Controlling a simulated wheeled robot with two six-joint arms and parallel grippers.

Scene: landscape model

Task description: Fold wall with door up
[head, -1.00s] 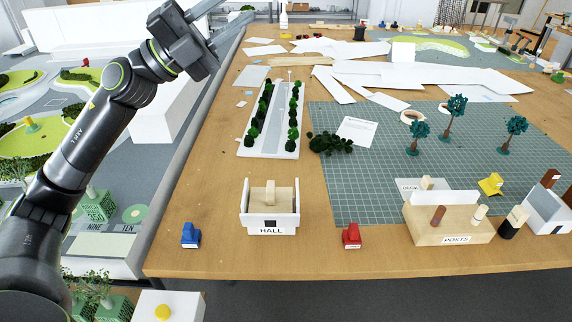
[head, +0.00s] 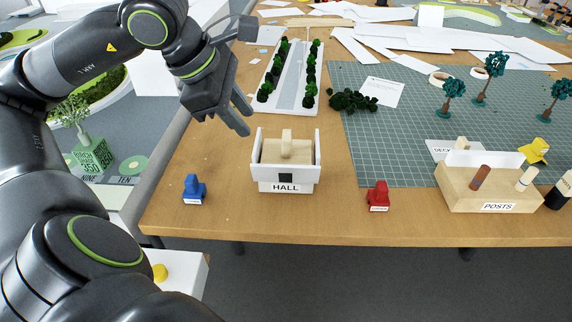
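The hall model (head: 286,150) stands on the table near its front edge, with white side walls, a wooden block inside and a HALL label in front. Its front white wall with a dark door (head: 286,178) faces me; I cannot tell whether this wall lies flat or tilts. My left gripper (head: 246,120) comes in from the left, above the table and left of and behind the hall. Its two fingers are apart, with nothing between them, and point down to the right. It does not touch the hall. My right gripper is out of view.
A blue stamp-like piece (head: 193,188) stands left of the hall and a red one (head: 378,196) right of it. The tree-lined strip (head: 290,78) lies behind. The posts block (head: 488,188) and green mat (head: 400,135) are at right. Bare table surrounds the hall.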

